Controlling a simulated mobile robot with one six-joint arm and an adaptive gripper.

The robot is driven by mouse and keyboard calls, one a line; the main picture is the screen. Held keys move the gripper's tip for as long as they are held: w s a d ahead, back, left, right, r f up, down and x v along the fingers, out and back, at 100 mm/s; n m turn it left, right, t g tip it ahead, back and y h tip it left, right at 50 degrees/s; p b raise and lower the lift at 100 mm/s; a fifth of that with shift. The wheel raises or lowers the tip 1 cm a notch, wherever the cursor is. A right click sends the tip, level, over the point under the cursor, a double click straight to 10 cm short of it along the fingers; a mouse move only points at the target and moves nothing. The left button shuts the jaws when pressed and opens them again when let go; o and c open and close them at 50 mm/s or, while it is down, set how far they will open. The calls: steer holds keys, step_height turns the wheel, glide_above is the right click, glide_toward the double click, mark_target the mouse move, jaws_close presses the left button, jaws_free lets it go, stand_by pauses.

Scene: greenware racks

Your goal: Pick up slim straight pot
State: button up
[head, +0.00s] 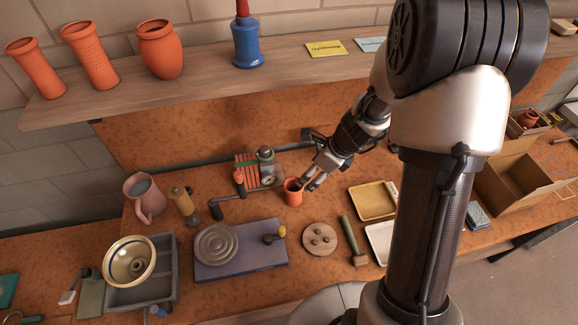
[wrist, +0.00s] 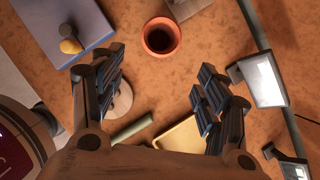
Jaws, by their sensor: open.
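A small straight-sided orange pot (head: 293,193) stands upright on the workbench, left of my gripper (head: 309,184) in the head view. In the wrist view the same pot (wrist: 160,50) shows its dark open mouth from above, ahead of the fingers. My gripper (wrist: 158,72) is open, with bare bench between its spread fingers. I cannot tell from the head view whether a finger touches the pot. A slim tall orange pot (head: 37,70) stands on the shelf at the far left, away from my gripper.
The shelf (head: 200,82) also holds a textured orange pot (head: 92,58), a bulging jar (head: 160,50) and a blue bottle (head: 247,48). A wooden disc (head: 320,239) and yellow tray (head: 373,201) lie in front.

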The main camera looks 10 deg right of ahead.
mark_target(294, 193)
steer(key=b+x, duration=0.5)
steer(key=x, duration=0.7)
steer(key=shift+d+f, duration=0.1)
steer(key=shift+f, duration=0.2)
steer(key=b+x, duration=0.2)
steer(key=x, duration=0.1)
steer(key=b+x, duration=0.1)
steer(key=x, duration=0.1)
steer(key=shift+s+f, duration=0.2)
steer(key=shift+f, duration=0.05)
steer(key=shift+r, duration=0.15)
steer(key=shift+c, duration=0.5)
steer(key=c, duration=1.1)
